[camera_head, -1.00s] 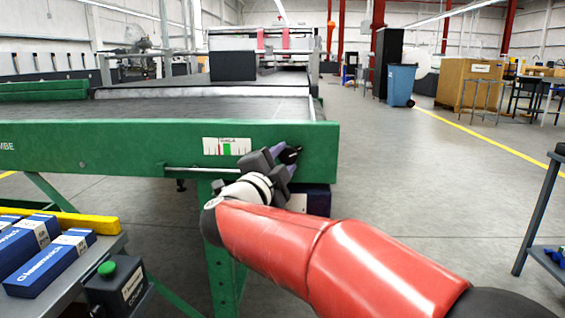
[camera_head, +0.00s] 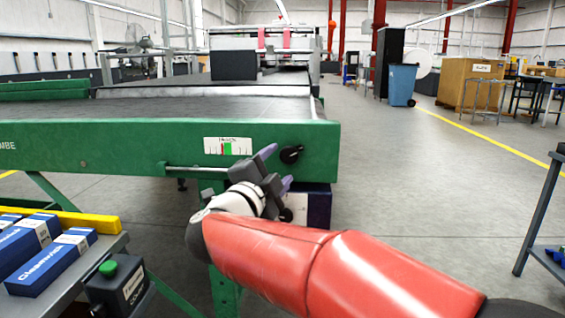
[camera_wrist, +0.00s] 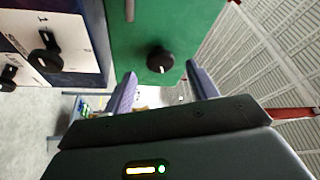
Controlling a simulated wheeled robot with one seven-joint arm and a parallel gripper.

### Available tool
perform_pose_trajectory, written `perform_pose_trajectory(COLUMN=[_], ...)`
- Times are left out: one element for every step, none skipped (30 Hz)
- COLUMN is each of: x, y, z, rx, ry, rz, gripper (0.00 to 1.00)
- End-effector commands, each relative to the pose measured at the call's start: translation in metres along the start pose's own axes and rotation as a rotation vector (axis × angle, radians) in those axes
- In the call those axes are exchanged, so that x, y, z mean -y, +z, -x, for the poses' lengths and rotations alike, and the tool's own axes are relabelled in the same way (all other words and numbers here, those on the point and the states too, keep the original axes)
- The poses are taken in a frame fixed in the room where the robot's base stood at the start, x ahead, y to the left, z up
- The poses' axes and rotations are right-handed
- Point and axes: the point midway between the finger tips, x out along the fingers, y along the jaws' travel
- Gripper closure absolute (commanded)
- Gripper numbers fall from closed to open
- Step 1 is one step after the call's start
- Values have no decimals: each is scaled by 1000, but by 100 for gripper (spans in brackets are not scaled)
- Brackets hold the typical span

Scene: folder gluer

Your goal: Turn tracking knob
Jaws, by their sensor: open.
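The tracking knob (camera_head: 290,154), round and black, sits at the right end of the green machine rail (camera_head: 120,148). In the wrist view the knob (camera_wrist: 160,58) shows on the green panel, with a small pale mark near its lower edge. My gripper (camera_head: 277,167) is open and empty, below and left of the knob. In the wrist view its two purple fingers (camera_wrist: 163,86) are spread apart, with the knob beyond the gap, not touched.
In the wrist view a white panel with black knobs (camera_wrist: 46,57) is on the left. A side table with blue boxes (camera_head: 50,268) and a green-button box (camera_head: 115,285) stands at lower left. A grey stand (camera_head: 535,220) is at right. The floor between is clear.

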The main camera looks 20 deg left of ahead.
Motion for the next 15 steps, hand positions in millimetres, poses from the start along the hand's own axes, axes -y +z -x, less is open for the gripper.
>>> perform_pose_trajectory(x=[0,0,0,0,0,0,0,-1,-1,0,0,0,0,0,0], y=[0,0,0,0,0,1,1,0,0,0,0,0,0,0,0], z=[10,15,21,26,30,34,37,39,42,43,44,44,44,44,44], rx=[3,2,2,3,2,2,2,1,0,-1,-1,-1,-1,-1,-1], ry=[-1,-1,0,0,0,1,1,1,1,1,1,1,1,1,1], rz=[0,0,0,0,0,0,0,0,0,0,0,0,0,0,0], gripper=[42,42,42,42,42,42,42,42,42,42,42,42,42,42,42])
